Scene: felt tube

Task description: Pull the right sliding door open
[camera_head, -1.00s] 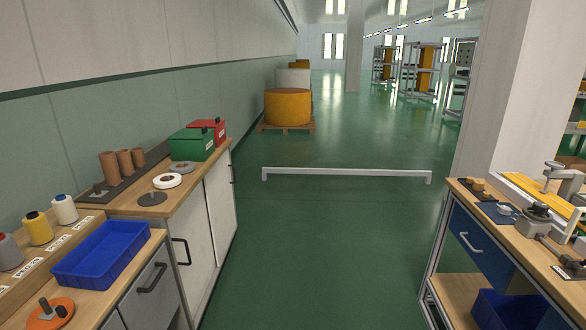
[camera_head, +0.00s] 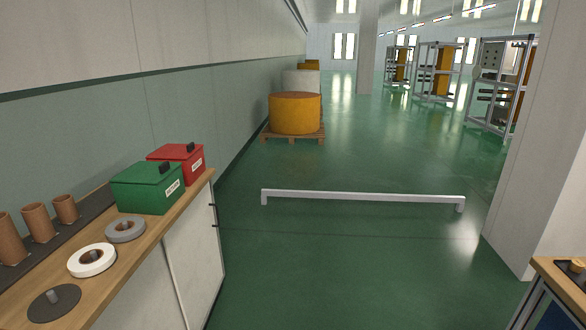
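A low cabinet with a wooden top (camera_head: 128,262) runs along the left wall. Its front has pale sliding door panels; the farther, right one (camera_head: 193,254) shows at the cabinet's far end, with a small dark handle (camera_head: 213,217) near its far edge. The nearer panel (camera_head: 144,300) is cut by the bottom of the picture. The doors look shut, as far as I can see. My gripper is not in view.
On the top stand a green box (camera_head: 148,187), a red box (camera_head: 180,162), tape rolls and brown tubes. A low white rail (camera_head: 360,198) crosses the green floor ahead. A workbench corner (camera_head: 562,280) is at the lower right.

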